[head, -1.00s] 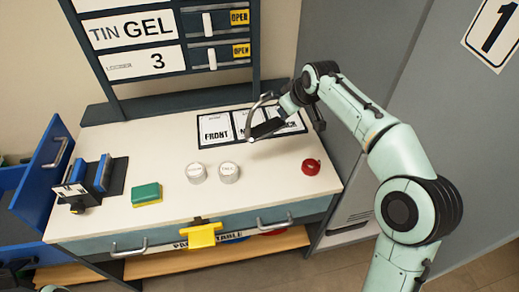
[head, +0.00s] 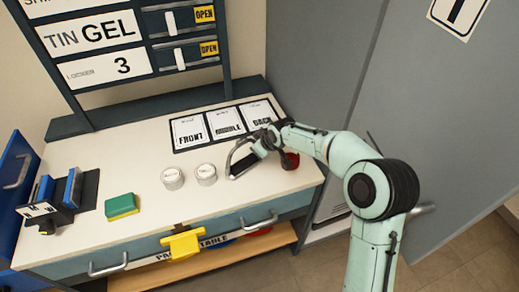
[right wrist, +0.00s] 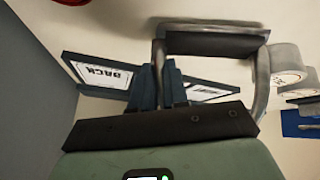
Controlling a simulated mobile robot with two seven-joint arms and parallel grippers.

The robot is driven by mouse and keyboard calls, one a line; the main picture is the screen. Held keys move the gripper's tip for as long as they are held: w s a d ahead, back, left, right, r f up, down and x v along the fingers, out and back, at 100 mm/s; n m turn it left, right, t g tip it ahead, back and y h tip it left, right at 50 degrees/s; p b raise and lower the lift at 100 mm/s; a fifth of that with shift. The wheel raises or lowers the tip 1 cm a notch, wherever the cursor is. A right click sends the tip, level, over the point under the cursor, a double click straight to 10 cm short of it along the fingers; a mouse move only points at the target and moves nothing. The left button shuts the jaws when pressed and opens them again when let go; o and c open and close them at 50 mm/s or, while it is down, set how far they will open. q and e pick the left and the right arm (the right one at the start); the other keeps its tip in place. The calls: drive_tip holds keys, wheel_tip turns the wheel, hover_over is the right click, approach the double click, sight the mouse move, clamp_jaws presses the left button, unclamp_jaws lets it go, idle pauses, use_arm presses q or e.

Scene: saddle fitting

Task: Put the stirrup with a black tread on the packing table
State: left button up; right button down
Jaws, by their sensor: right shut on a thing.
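The stirrup is a grey metal bow with a flat black tread (head: 243,165). My right gripper (head: 264,146) is shut on the stirrup's metal bow, over the right part of the packing table (head: 130,157). In the right wrist view the black tread (right wrist: 214,43) lies beyond the fingers (right wrist: 168,88), with a metal side branch at each end. The tread is low, close to the white tabletop; I cannot tell whether it touches. My left gripper is out of view.
A mat with FRONT, MIDDLE and BACK cards (head: 224,125) lies behind. Two round tins (head: 206,174) stand left of the stirrup. A red round thing (head: 291,161) is partly hidden behind my right arm. A green-yellow sponge (head: 122,206) and a blue-black holder (head: 62,202) are left.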

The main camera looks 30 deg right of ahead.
drive_tip(key=shift+f, duration=0.2)
drive_tip(key=shift+f, duration=0.15)
drive_tip(key=c, duration=1.1)
unclamp_jaws()
drive_tip(key=shift+r, duration=0.25)
drive_tip(key=v, duration=1.1)
drive_tip(key=shift+s+r, duration=0.25)
drive_tip(key=shift+s, duration=0.1)
